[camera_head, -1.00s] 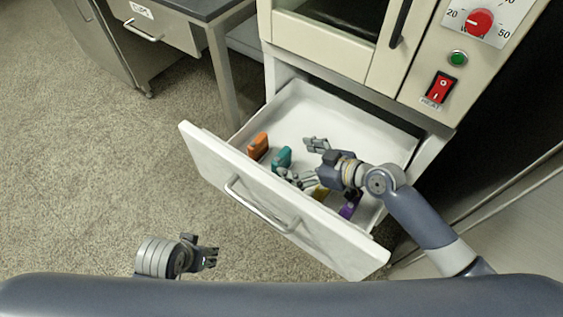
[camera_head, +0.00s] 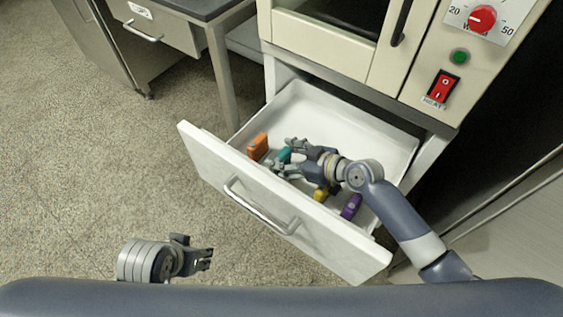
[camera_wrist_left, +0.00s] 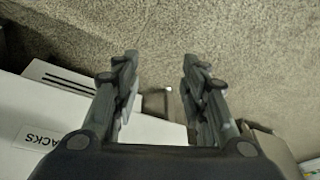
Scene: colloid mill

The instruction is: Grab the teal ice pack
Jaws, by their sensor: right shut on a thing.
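The teal ice pack (camera_head: 285,154) stands in the open white drawer, near its front panel. My right gripper (camera_head: 287,157) is down in the drawer with its fingers on both sides of the teal pack, shut on it and covering part of it. My left gripper (camera_head: 203,258) is outside the drawer, low over the carpet in front of it. In the left wrist view its two fingers (camera_wrist_left: 160,90) are spread apart with nothing between them.
In the drawer (camera_head: 340,125), an orange pack (camera_head: 258,147) is left of the teal one. A yellow pack (camera_head: 320,194) and a purple pack (camera_head: 351,207) are to the right. The drawer's front panel (camera_head: 215,170) with its handle (camera_head: 262,210) stands between my grippers. The drawer's back is empty.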

